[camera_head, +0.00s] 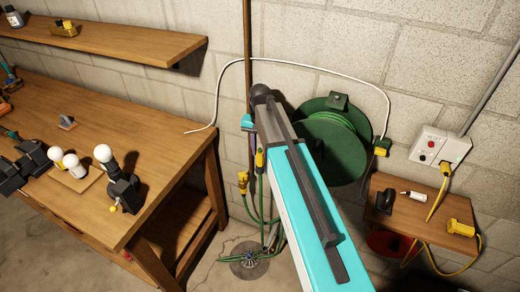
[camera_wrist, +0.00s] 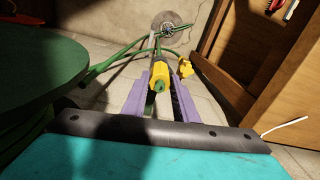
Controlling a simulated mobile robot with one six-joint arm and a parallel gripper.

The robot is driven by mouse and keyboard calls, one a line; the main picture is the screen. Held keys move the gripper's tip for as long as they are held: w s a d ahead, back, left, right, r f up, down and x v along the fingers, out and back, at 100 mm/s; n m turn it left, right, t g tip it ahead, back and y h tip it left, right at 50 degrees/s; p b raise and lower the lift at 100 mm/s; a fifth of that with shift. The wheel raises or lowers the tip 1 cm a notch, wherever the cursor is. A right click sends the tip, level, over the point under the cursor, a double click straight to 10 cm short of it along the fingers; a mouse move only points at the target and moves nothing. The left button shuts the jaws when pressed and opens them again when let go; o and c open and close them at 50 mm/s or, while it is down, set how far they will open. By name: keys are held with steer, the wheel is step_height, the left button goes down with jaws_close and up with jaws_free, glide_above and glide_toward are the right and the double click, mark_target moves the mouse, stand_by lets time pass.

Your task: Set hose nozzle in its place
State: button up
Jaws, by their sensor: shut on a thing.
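The hose nozzle, yellow with a green end, is between the purple fingers of my gripper (camera_wrist: 160,88) in the wrist view (camera_wrist: 160,78). My gripper is shut on it. In the head view the nozzle (camera_head: 260,158) shows as a small yellow piece beside my arm, and my gripper (camera_head: 254,152) is partly hidden by the arm. The nozzle is in front of the wall, left of the green hose reel (camera_head: 345,140). A yellow valve-like fitting (camera_head: 242,179) is below and left of it, and also shows in the wrist view (camera_wrist: 185,68). I cannot make out the nozzle's place.
A wooden workbench (camera_head: 140,92) with bulbs is at the left, under a shelf (camera_head: 120,42). Green hoses reach down to a round floor drain (camera_head: 250,268). A small wooden shelf (camera_head: 425,222) and an outlet box (camera_head: 438,146) are at the right. A white cable (camera_head: 300,90) arcs along the wall.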

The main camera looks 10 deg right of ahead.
steer(key=shift+f, duration=0.4)
stand_by(0.3)
steer(key=o, duration=1.1)
steer(key=shift+r, duration=0.15)
steer(key=shift+r+b, duration=2.15)
steer(key=shift+r, duration=4.6)
steer(key=shift+f, duration=0.15)
